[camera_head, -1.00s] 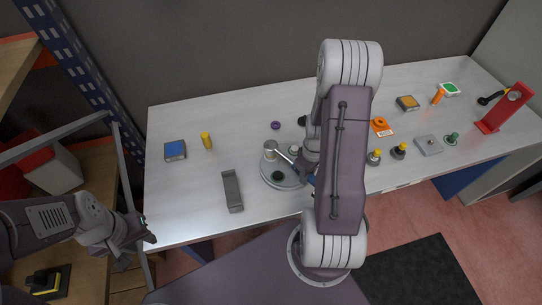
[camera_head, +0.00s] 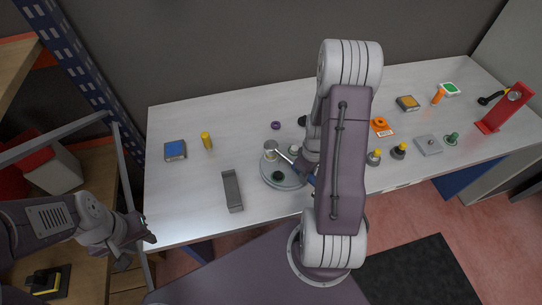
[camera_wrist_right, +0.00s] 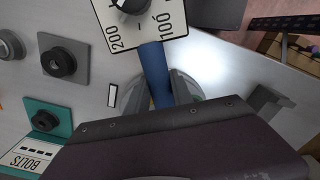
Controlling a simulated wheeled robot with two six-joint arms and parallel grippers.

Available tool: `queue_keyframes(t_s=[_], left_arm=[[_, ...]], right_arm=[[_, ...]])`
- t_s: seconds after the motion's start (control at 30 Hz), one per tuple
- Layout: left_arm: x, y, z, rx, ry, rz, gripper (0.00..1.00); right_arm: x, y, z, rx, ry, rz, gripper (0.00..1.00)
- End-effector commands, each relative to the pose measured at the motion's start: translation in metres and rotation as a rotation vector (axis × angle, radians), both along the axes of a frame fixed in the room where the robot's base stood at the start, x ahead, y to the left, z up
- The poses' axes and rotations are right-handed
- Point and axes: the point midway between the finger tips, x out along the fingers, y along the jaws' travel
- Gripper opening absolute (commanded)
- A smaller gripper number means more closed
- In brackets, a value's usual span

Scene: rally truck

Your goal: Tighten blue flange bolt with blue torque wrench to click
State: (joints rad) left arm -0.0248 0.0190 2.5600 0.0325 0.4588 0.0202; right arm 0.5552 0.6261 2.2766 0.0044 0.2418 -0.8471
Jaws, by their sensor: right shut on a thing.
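The blue torque wrench's handle (camera_wrist_right: 155,72) runs down the middle of the right wrist view, below a white dial plate (camera_wrist_right: 135,22) marked 100 and 200. My right gripper (camera_wrist_right: 157,92) is shut around this handle. In the head view my right arm hides most of the gripper and wrench. A silver shaft (camera_head: 283,151) reaches from there to a silver cylinder (camera_head: 270,146) above the round grey flange plate (camera_head: 268,177). A dark green bolt head (camera_head: 277,175) shows on the plate; I cannot make out the blue bolt. My left gripper (camera_head: 147,231) hangs off the table's left front edge; its jaw opening is unclear.
A grey channel-shaped holder (camera_head: 232,190) lies left of the flange. A blue-topped block (camera_head: 175,150) and a yellow cylinder (camera_head: 207,141) stand further left. Several small parts and a red stand (camera_head: 503,110) occupy the right side. The table's left front is clear.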

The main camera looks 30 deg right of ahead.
Motion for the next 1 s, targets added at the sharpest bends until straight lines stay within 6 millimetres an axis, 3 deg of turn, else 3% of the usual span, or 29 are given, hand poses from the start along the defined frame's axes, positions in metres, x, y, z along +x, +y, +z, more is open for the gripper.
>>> queue_keyframes(t_s=[1.0], left_arm=[[0.0,0.0,0.0,0.0,0.0,0.0,0.36]], right_arm=[[-0.006,0.036,0.0,0.0,0.0,-0.203,0.0]])
